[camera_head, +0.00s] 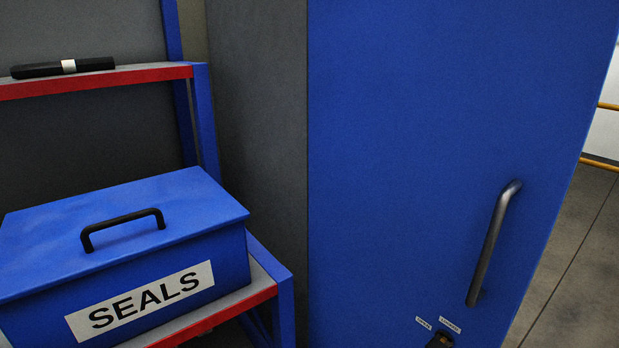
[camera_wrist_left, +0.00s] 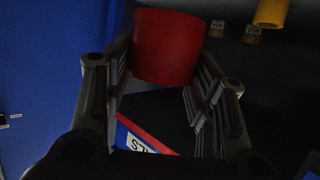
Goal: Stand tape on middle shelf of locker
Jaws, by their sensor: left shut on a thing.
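In the left wrist view, a red, round-sided object (camera_wrist_left: 167,47), which looks like the tape, sits between the fingertips of my left gripper (camera_wrist_left: 165,75). The gripper is shut on it. The tape's far side is hidden. The locker seems to be the tall unit with the blue door (camera_head: 430,150) in the head view. The door has a dark vertical handle (camera_head: 492,243) and looks closed. No shelf inside it can be seen. Neither gripper shows in the head view.
A blue lidded box marked SEALS (camera_head: 120,235) stands on a red-edged rack (camera_head: 210,322) at the left. A dark rod-like object (camera_head: 62,67) lies on the shelf above. A yellow object (camera_wrist_left: 270,12) and small labelled boxes (camera_wrist_left: 252,34) show in the wrist view.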

